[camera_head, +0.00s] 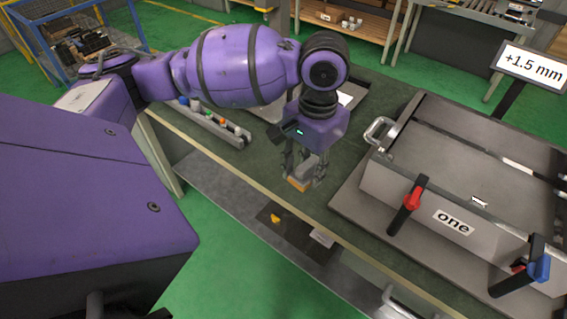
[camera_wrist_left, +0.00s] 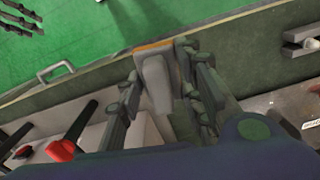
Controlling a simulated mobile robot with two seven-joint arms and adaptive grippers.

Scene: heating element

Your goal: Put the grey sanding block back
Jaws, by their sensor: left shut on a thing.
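The grey sanding block (camera_head: 299,184) with an orange edge is held low over the green bench top, near its front edge. My left gripper (camera_head: 306,173) points down and is shut on it. In the left wrist view the grey block (camera_wrist_left: 156,80) sits between the fingers (camera_wrist_left: 168,85), with its orange edge at the far end. The fingers hide much of the block in the head view. I cannot tell whether it touches the bench.
Right of my gripper stands a grey box fixture (camera_head: 430,205) with a metal handle, red and blue clamps and a label "one". A rail with small coloured parts (camera_head: 215,122) lies to the left. A "+1.5 mm" sign (camera_head: 532,67) stands at right. Green bench surface (camera_head: 265,165) is bare around the gripper.

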